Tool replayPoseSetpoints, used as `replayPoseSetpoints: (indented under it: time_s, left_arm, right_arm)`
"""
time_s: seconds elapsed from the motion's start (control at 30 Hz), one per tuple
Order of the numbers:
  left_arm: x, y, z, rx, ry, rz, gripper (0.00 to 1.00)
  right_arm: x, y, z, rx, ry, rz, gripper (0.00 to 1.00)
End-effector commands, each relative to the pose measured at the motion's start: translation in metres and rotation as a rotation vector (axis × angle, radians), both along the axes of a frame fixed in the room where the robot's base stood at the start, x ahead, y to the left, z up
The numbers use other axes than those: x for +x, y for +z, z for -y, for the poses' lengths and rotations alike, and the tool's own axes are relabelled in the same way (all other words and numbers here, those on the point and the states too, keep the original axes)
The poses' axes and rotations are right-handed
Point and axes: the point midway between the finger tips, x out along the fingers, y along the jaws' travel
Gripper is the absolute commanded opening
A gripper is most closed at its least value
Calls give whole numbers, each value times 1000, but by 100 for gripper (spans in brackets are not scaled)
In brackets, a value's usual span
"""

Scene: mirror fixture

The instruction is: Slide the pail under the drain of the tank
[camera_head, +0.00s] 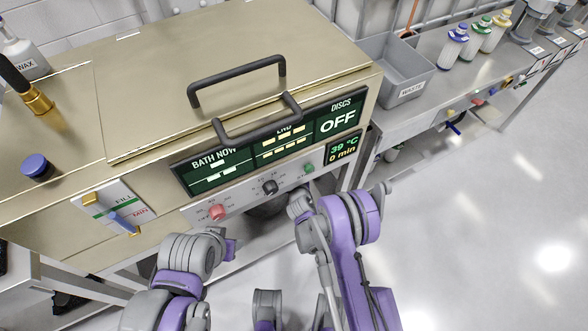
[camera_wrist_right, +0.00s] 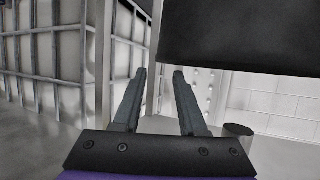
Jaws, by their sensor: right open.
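The tank (camera_head: 150,95) is a large beige metal box with a handled lid and a dark display panel. A dark rounded shape (camera_head: 265,208) under its front, partly behind my right arm, may be the pail; I cannot tell for sure. The drain is not clearly seen. In the right wrist view my right gripper (camera_wrist_right: 160,76) is open, with nothing between its fingers. A large dark surface (camera_wrist_right: 240,35) hangs at upper right and a short dark cylinder (camera_wrist_right: 238,130) stands right of the fingers; I cannot identify either. My left arm reaches toward the tank's front, its fingers hidden.
Knobs (camera_head: 269,187) stick out below the display. A grey waste bin (camera_head: 400,68) and several bottles (camera_head: 452,47) stand on the bench at right. Metal legs and rails support the tank. The floor (camera_head: 480,220) at right is clear.

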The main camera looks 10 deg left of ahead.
Motion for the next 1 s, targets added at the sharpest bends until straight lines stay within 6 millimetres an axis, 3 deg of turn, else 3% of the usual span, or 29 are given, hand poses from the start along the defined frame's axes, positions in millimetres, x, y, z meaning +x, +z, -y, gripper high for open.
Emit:
replayPoseSetpoints:
  time_s: [0.5,0.97,1.0]
  left_arm:
    - [1,-18,0,0,0,-6,50]
    - [1,-20,0,0,0,-7,50]
    - [1,-20,0,0,0,-7,50]
  right_arm:
    - [77,-34,-16,1,-1,0,41]
    - [87,-37,-19,0,0,0,41]
    - [87,-37,-19,0,0,0,38]
